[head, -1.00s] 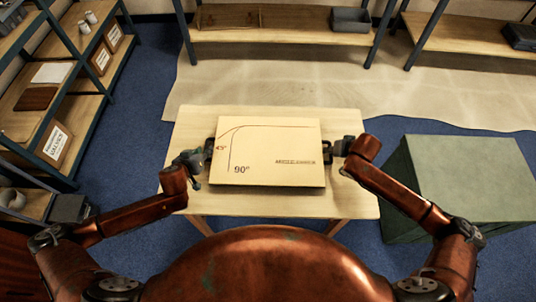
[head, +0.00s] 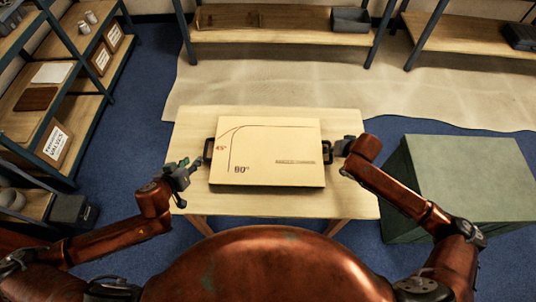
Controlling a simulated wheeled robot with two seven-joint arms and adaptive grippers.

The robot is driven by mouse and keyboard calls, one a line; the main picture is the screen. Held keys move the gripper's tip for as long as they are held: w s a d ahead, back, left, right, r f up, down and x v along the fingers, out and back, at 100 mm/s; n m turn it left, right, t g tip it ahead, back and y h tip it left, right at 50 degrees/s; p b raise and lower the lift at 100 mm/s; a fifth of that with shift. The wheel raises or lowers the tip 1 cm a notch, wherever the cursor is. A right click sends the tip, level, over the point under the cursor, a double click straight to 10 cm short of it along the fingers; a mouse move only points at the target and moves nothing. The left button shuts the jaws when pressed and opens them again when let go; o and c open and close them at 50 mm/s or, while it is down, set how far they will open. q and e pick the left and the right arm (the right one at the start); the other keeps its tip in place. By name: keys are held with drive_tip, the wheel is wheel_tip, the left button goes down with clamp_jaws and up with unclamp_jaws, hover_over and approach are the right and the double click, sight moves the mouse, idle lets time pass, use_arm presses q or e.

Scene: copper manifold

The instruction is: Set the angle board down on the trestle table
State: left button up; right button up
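My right gripper (head: 338,149) is right at the outer side of the right handle. Its fingers are small and dark there, and I cannot tell whether they close on the handle.
A green block (head: 470,175) stands right of the table. Shelves with boxes (head: 55,145) line the left side, and more shelving (head: 280,35) stands at the back. A beige sheet (head: 300,85) covers floor behind the table. Bare tabletop surrounds the board.

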drive_tip(key=v, duration=1.1)
drive_tip(key=shift+s+r, duration=0.2)
drive_tip(key=shift+r, duration=0.1)
